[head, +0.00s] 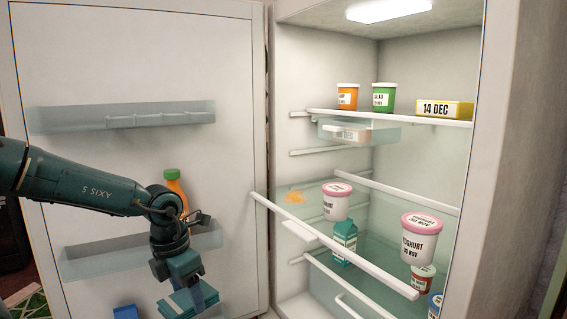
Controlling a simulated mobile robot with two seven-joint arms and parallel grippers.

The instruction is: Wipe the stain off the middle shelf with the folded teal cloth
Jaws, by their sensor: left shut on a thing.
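The orange stain (295,196) is on the left part of the glass middle shelf (335,252), inside the open fridge. My left gripper (188,287) is in front of the open fridge door, left of the shelf and lower in the picture. It is shut on the folded teal cloth (178,305), which hangs at the bottom edge of the view, apart from the shelf. The gripper partly covers the cloth. My right gripper is not in view.
Two pink-lidded yoghurt tubs (336,203) (423,240) stand on the middle shelf, right of the stain. A teal carton (344,241) shows below. The upper shelf (390,116) holds two tubs and a yellow box (444,109). An orange bottle (174,183) stands in the door rack.

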